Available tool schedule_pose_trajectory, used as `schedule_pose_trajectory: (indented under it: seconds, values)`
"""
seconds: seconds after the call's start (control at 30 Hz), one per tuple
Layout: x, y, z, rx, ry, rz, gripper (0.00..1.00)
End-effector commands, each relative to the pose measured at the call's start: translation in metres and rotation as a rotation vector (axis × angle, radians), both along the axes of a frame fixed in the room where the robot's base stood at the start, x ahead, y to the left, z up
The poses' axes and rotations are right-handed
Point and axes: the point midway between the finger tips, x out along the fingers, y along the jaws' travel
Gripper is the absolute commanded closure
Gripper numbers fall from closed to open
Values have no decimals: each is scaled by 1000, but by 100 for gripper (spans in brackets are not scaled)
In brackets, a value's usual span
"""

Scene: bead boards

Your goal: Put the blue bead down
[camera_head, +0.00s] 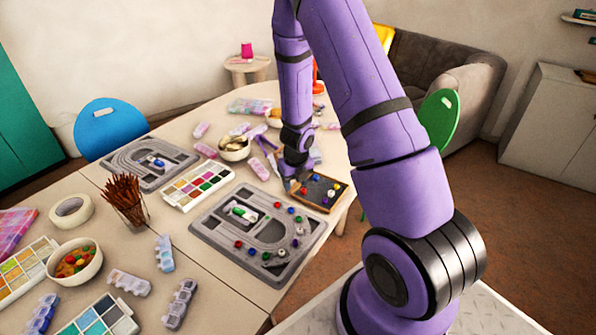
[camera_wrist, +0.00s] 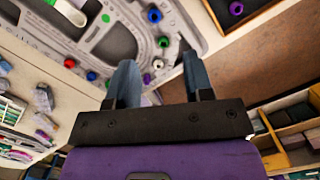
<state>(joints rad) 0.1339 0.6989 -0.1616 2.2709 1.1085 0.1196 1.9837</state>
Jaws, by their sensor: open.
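My gripper (camera_wrist: 160,80) is open, its two grey-blue fingers spread apart, and I see no bead held between them. In the head view, my gripper (camera_head: 290,181) is low over the table, between the grey bead board (camera_head: 215,237) and the small dark tray; its fingertips are hard to make out. A blue bead (camera_wrist: 154,15) sits on the bead board (camera_wrist: 190,14) in the wrist view, beyond the fingers. Another blue bead (camera_wrist: 91,75) lies on the board left of the fingers. I cannot tell which blue bead is the task's.
The small brown tray (camera_head: 322,208) holds several loose beads. Red, green, white and purple beads dot the board. Another board (camera_head: 115,170), a paint palette (camera_head: 197,185), a cup of brown sticks (camera_head: 126,200) and bowls crowd the table. Several clear pill-box-like cases lie at the front.

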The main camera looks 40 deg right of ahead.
Motion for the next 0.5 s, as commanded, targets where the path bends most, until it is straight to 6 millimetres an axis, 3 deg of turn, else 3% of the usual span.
schedule_pose_trajectory:
  seconds: [0.17, 0.33, 0.5]
  values:
    - [9, 14, 37, 13, -51, 176, 53]
    - [15, 42, 105, 10, -142, 540, 53]
    - [6, 70, 171, -32, -227, 925, 53]
